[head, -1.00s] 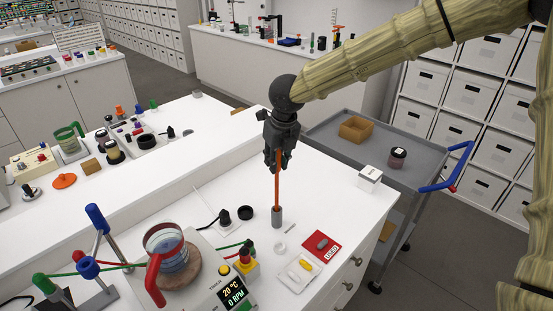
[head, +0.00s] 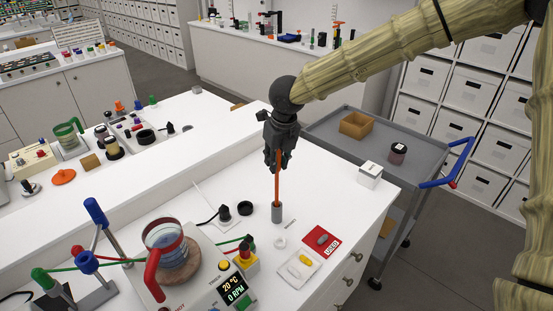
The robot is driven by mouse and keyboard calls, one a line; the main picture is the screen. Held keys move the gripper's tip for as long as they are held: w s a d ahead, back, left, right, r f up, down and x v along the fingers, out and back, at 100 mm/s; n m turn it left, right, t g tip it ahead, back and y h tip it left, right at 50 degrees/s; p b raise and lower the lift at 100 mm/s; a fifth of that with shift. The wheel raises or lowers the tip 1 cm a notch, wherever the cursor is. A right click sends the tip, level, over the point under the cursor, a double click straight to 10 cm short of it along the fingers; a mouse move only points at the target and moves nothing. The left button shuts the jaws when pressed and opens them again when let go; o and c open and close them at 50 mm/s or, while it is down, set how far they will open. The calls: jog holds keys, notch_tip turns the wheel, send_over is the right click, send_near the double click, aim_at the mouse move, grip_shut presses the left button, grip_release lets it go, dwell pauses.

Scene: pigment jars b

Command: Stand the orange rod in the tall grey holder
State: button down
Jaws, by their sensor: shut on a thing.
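The orange rod (head: 277,187) is upright, its upper end between the fingers of my gripper (head: 277,165). My gripper is shut on it, pointing down above the white bench. The tall grey holder (head: 277,213) stands on the bench directly below. The rod's lower end meets the holder's top in the head view and appears to be inside its mouth. How deep it sits is hidden by the holder's wall.
A black ring (head: 245,208) and a small black knob (head: 225,214) lie left of the holder. A white ring (head: 280,242), a red card (head: 322,240) and a white tray (head: 293,272) lie in front. A hotplate with a beaker (head: 166,243) stands front left. A white box (head: 369,175) is at the right edge.

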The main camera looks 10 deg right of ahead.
jog(key=shift+s+b+x, duration=0.2)
jog(key=shift+b+x, duration=0.25)
jog(key=shift+x, duration=0.55)
jog(key=shift+s+b+x, duration=0.2)
jog(key=shift+b+x, duration=0.2)
jog(key=shift+x, duration=0.6)
jog(key=c, duration=1.2)
grip_release()
jog(key=shift+d+f, duration=0.1)
jog(key=shift+d, duration=0.05)
jog(key=v, duration=1.2)
jog(key=shift+s+f, duration=0.1)
